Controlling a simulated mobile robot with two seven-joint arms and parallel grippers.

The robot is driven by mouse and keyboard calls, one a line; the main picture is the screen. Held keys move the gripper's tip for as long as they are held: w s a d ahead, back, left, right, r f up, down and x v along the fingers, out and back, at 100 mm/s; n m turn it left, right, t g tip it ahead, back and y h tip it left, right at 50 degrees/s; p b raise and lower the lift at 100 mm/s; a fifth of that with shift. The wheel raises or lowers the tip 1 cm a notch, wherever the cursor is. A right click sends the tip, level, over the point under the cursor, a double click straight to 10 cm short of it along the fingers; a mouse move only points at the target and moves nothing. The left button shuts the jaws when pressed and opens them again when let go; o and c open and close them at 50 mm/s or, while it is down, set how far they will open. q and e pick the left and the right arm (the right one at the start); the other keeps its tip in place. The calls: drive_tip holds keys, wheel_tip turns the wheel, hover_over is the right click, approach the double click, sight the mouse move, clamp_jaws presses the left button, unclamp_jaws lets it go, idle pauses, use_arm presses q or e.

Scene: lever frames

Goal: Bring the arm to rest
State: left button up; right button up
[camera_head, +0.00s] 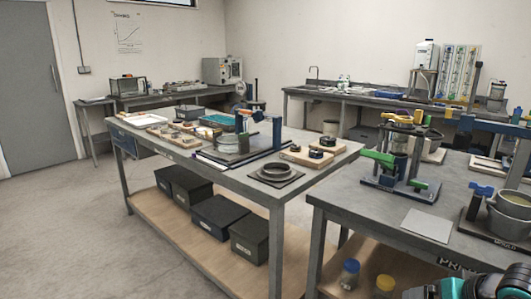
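Part of a black and teal arm shows at the bottom right corner, cut off by the picture edge. It looks like my own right arm, but no gripper fingers can be made out on it. My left arm and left gripper are not in view. The near right bench (333,199) carries a frame with a green lever (378,158) and green-handled parts. A blue lever (482,189) stands beside a metal pot (508,222) at the right edge.
A grey plate (427,225) lies on the near bench. A second bench (235,178) holds a ring on a dark plate (275,172), wooden blocks and trays. Black boxes (219,219) sit on its lower shelf. Open floor (60,230) lies at the left.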

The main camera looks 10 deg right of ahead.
drive_tip(key=s+a+f+n+t+p, duration=0.2)
drive_tip(key=s+a+f+n+p, duration=0.15)
drive_tip(key=s+a+f, duration=0.55)
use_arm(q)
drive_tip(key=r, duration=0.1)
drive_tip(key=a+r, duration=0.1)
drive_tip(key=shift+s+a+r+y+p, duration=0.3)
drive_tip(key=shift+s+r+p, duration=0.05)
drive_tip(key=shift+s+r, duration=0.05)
use_arm(e)
drive_tip(key=a+f+n+t+y, duration=0.1)
drive_tip(key=a+f+n, duration=0.1)
drive_tip(key=a, duration=1.1)
drive_tip(key=shift+s+a+f+n, duration=0.15)
drive_tip(key=shift+s+a+n, duration=0.2)
drive_tip(key=shift+n, duration=0.3)
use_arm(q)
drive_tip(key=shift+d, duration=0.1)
use_arm(e)
drive_tip(key=shift+d, duration=0.15)
